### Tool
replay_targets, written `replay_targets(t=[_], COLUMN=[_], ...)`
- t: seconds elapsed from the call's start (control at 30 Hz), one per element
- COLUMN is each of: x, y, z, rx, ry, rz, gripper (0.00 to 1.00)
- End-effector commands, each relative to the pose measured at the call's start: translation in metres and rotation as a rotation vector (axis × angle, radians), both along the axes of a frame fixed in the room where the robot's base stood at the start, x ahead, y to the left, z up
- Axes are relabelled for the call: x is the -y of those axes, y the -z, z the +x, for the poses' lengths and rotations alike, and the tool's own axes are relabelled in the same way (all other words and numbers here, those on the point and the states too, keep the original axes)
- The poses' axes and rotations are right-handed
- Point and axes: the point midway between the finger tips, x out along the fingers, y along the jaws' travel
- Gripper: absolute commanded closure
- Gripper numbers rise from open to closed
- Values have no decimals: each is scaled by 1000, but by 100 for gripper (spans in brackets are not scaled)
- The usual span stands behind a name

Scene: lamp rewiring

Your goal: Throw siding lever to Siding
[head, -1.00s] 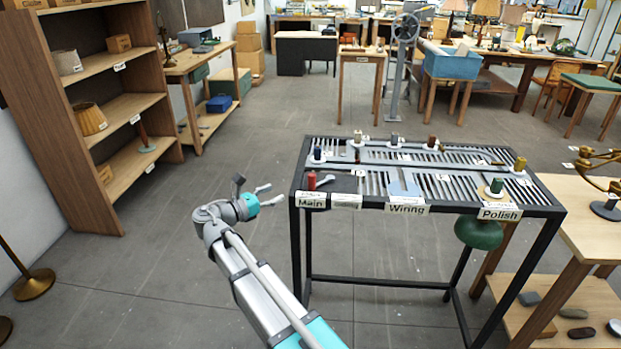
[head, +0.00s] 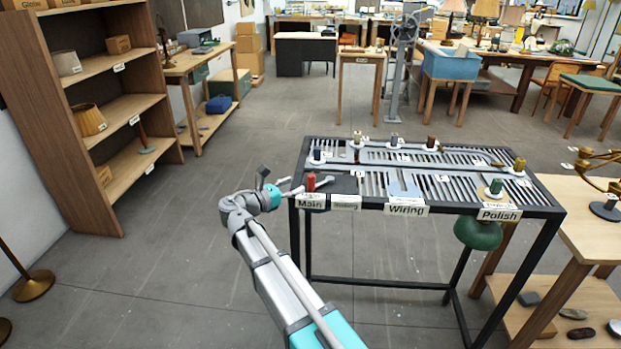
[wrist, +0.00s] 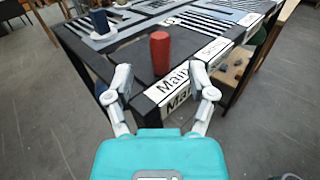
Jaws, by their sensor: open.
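A red upright post (head: 311,181), possibly the siding lever's handle, stands at the front left corner of the black-framed table, behind the "Main" label (head: 311,201). My gripper (head: 297,185) is open and empty just left of that corner. In the wrist view, the red post (wrist: 160,55) stands ahead, between the lines of the two spread fingers (wrist: 160,75), apart from both. The "Main" label (wrist: 173,84) shows below the post, near the right finger.
The slatted tabletop carries several coloured spools on pale discs, with "Wiring" (head: 407,209) and "Polish" (head: 499,214) labels in front. A wooden shelf (head: 130,110) stands left. Floor between is clear.

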Motion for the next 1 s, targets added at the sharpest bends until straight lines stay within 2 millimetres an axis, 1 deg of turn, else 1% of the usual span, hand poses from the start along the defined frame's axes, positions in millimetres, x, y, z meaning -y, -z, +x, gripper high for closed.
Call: replay_targets(t=[0.03,0.3,0.5,0.63,0.93,0.97,1.0], x=[6,34,46,50,50,50,50], y=[0,0,0,0,0,0,0], z=[6,32,43,47,47,47,47], rx=[0,0,0,0,0,0,0], ry=[1,1,0,-1,-1,-2,-1], rz=[0,0,0,0,0,0,0], gripper=[29,29,29,29,29,31,38])
